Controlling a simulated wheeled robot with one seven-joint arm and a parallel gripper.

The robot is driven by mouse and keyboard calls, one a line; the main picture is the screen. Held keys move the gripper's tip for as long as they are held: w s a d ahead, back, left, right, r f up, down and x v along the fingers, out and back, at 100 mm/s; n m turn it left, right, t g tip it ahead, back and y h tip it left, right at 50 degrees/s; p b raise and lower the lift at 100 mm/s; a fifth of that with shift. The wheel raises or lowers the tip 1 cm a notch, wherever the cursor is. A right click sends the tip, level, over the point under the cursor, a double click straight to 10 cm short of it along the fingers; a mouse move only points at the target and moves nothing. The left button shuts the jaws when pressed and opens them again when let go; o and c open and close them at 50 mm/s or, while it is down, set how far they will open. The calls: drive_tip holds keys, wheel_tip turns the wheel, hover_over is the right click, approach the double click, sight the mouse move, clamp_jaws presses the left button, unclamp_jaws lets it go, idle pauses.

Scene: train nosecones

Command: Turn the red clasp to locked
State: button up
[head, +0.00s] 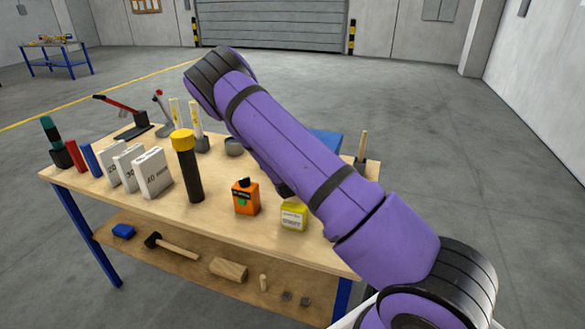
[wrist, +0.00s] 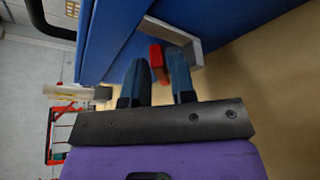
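The red clasp (wrist: 158,62) shows in the wrist view as a small red block beside a blue case (wrist: 125,35) and a grey metal bracket (wrist: 180,35). My gripper (wrist: 158,62) is open, its two dark fingers apart. The clasp lies between the fingertips in the picture, closer to the right finger; I cannot tell whether either touches it. In the head view, part of the blue case (head: 328,143) shows behind my arm on the workbench (head: 115,200). The arm hides the clasp and my gripper there.
Left of my arm, the bench holds a black cylinder with a yellow cap (head: 187,165), white boxes (head: 155,172), an orange bottle (head: 245,198), a yellow container (head: 294,215) and a red-handled lever tool (head: 125,117). The lower shelf holds a hammer (head: 172,246) and wooden blocks.

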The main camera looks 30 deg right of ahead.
drive_tip(key=v, duration=0.7)
drive_tip(key=shift+s+a, duration=0.15)
drive_tip(key=shift+s, duration=0.05)
